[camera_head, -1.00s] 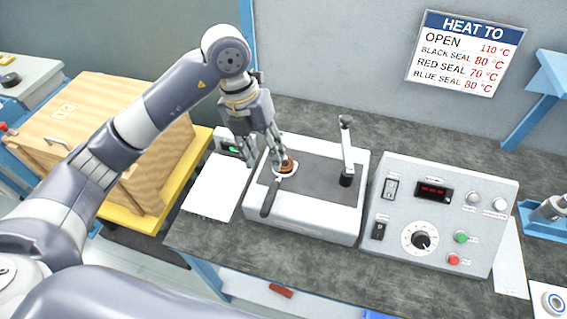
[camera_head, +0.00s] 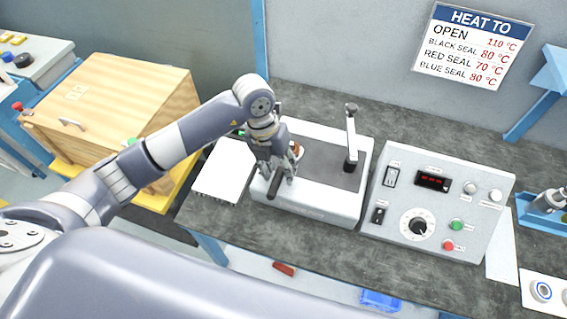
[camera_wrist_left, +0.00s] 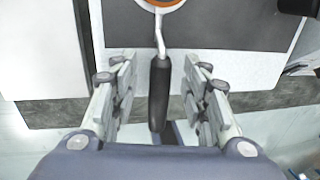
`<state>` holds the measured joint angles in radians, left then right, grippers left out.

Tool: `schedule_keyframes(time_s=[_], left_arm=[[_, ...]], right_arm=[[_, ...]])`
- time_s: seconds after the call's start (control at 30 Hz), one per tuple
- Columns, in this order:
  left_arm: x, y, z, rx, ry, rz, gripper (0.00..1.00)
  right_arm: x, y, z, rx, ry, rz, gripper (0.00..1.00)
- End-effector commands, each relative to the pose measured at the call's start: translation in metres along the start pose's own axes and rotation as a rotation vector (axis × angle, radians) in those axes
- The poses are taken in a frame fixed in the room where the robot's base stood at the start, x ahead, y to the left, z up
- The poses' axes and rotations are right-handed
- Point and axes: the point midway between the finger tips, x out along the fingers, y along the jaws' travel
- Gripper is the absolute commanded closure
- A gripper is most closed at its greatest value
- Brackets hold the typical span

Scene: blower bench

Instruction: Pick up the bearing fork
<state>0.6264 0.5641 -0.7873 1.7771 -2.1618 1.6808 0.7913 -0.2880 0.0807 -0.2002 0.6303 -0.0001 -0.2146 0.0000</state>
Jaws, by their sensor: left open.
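The bearing fork lies on the white heater unit (camera_head: 305,207), its black handle (camera_wrist_left: 159,92) pointing toward the front edge. In the left wrist view its thin metal neck leads up to a ring-shaped orange-brown part (camera_wrist_left: 160,3), cut off by the frame's top. My left gripper (camera_head: 280,187) is over the handle. Its two fingers are open, one on each side of the handle, with a gap on both sides. In the head view the gripper hides most of the fork. My right gripper is not in view.
A lever post (camera_head: 351,140) stands upright on the heater's right side. A control box (camera_head: 440,205) with dial and buttons stands to the right. A wooden box (camera_head: 105,105) stands farther left.

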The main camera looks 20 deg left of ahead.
Motion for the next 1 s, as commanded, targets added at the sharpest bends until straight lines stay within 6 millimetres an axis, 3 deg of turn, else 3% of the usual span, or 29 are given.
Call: schedule_keyframes(time_s=[0.17, 0.37, 0.77, 1.0], left_arm=[[0.001, 0.000, 0.000, 0.001, 0.000, 0.000, 0.58], [0.001, 0.000, 0.000, 0.001, 0.000, 0.000, 0.99], [-0.004, -0.002, 0.002, 0.002, -0.005, -0.003, 1.00], [-0.042, -0.009, 0.003, 0.004, -0.009, -0.003, 1.00]], right_arm=[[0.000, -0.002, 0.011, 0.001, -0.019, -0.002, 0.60], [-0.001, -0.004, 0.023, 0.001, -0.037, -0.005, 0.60], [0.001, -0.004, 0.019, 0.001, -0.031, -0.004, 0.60], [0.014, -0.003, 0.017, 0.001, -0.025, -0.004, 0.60]])
